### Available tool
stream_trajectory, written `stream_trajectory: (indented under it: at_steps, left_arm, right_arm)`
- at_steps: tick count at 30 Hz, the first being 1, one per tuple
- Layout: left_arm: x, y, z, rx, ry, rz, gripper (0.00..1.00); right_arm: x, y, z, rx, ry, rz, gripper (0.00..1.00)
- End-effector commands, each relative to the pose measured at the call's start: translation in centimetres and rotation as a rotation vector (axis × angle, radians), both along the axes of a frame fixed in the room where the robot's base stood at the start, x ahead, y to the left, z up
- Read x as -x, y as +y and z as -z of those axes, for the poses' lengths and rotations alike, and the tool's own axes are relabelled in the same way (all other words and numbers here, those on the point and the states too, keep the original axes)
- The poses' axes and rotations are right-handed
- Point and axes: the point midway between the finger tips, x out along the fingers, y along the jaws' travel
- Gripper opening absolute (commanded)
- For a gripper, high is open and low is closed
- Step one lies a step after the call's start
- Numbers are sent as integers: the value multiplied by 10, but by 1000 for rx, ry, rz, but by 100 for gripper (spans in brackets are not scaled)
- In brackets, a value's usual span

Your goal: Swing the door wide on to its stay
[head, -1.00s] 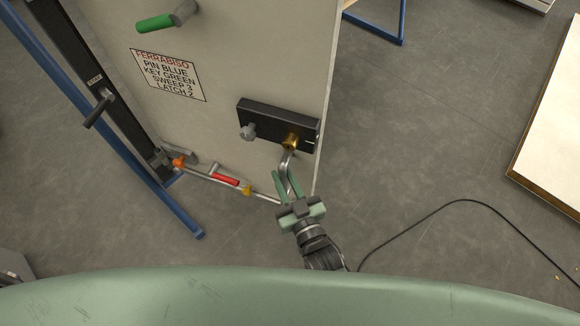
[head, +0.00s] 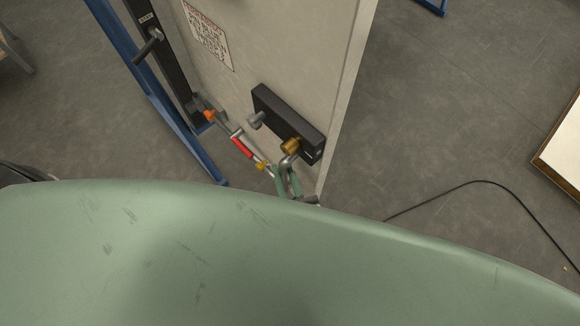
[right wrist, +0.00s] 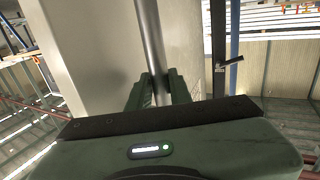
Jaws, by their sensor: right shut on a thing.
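The door (head: 300,50) is a beige panel, seen at a slant with its right edge showing. A black lock box (head: 288,122) on it carries a brass hub (head: 290,146) and a grey knob. A bent steel lever handle runs down from the hub into my right gripper (head: 287,180), shut on it. In the right wrist view the handle (right wrist: 151,40) stands between the fingers (right wrist: 160,88). The stay, a thin rod with a red sleeve (head: 242,148), an orange joint and a yellow collar, runs from the frame's foot (head: 210,116) toward the gripper; its near end is hidden. My left gripper is out of view.
A blue post (head: 150,85) and a dark upright with a lever (head: 150,45) stand left of the door. A black cable (head: 440,196) lies on the floor at right, near a pale board (head: 562,150). Grey floor right of the door is mostly clear.

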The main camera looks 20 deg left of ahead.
Motion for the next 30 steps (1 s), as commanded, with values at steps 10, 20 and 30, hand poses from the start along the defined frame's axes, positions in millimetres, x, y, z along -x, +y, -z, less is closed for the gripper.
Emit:
stream_trajectory:
  at_steps: [10, 20, 30]
  left_arm:
    - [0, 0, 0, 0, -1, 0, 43]
    - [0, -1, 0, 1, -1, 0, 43]
    - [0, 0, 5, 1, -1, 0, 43]
  right_arm:
    - [-1, 6, -6, -7, -12, -4, 0]
    - [0, 4, -4, -6, -7, -3, 41]
    - [21, -9, 0, -2, -1, -3, 41]
